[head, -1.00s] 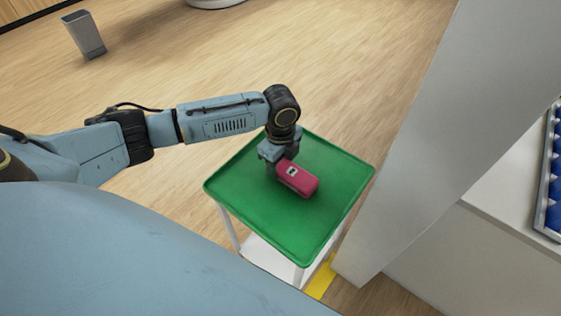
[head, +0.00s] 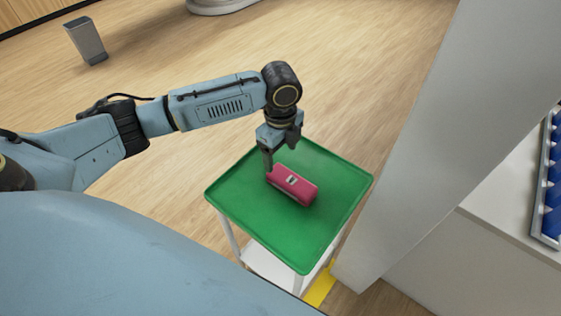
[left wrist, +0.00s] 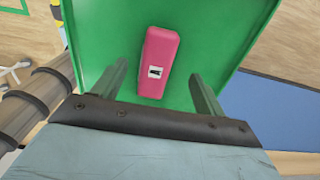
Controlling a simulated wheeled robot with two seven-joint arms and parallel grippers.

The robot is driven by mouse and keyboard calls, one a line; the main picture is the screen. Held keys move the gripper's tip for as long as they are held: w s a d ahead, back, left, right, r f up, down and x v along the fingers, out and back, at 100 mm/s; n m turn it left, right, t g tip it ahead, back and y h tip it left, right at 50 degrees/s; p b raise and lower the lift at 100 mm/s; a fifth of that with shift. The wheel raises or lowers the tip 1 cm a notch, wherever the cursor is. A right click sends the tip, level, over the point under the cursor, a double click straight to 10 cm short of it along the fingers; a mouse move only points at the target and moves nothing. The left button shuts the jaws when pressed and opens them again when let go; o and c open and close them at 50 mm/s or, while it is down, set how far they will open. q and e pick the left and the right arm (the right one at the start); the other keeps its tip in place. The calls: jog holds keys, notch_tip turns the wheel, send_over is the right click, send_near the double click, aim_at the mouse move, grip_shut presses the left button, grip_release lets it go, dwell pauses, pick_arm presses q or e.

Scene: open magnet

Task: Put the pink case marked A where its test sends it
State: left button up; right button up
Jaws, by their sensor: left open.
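The pink case (head: 292,187) lies on the green tray top of a small cart (head: 318,240), with a white label bearing a dark mark on its upper face. My left gripper (head: 281,160) is open and empty, just above and behind the case in the head view. In the left wrist view, the pink case (left wrist: 157,62) lies ahead of and between the two spread fingers (left wrist: 158,88), apart from both. The green tray (left wrist: 215,40) fills the area around it. My right gripper is not in view.
A grey-white pillar or panel (head: 420,140) stands close to the cart's right. Beyond it is a white counter (head: 490,240) with a rack of blue items (head: 553,190). A grey bin (head: 86,42) stands far left on open wooden floor. Yellow marking (head: 320,287) shows beside the cart.

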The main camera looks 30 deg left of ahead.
pick_arm(q)
jog(key=shift+r, duration=2.1)
